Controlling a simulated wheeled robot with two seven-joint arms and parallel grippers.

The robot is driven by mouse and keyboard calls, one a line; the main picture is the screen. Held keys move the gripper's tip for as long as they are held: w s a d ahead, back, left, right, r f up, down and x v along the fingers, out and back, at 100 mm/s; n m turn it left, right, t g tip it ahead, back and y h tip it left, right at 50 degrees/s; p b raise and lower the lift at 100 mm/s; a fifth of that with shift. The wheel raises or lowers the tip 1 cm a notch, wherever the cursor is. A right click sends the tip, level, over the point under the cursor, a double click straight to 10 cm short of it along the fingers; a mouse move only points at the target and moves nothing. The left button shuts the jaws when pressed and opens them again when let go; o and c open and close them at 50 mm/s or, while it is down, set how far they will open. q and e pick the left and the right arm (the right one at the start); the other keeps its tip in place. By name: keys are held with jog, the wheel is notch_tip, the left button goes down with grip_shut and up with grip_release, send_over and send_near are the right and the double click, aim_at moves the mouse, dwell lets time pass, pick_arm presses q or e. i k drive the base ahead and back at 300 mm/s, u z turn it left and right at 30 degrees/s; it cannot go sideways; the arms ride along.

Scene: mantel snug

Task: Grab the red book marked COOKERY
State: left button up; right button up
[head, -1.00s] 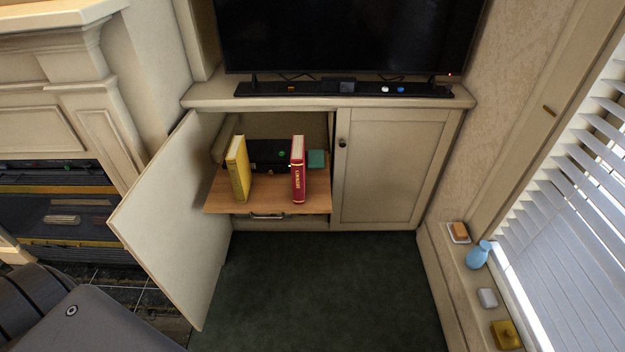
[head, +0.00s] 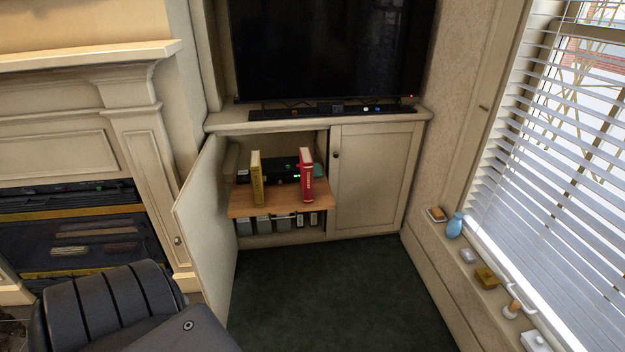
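A red book (head: 306,176) stands upright on a pulled-out wooden shelf (head: 281,207) in the open left side of the low cabinet. Its spine faces me with pale lettering, too small to read for sure now. A yellow book (head: 257,179) stands upright to its left, with a gap between them. Only a dark part of my own arm shows at the lower left, well short of the shelf. Neither of my grippers is in view.
The left cabinet door (head: 207,226) stands open towards me; the right door (head: 368,178) is shut. A black box (head: 281,168) sits behind the books. A TV (head: 330,48) stands above. Small objects, including a blue vase (head: 454,225), line the window sill. The dark green carpet (head: 330,290) is clear.

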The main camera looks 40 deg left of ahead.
aim_at(306, 162)
jog(key=z, duration=0.25)
jog(key=i, duration=0.75)
jog(key=u, duration=0.45)
jog(key=i, duration=0.7)
jog(key=u, duration=0.75)
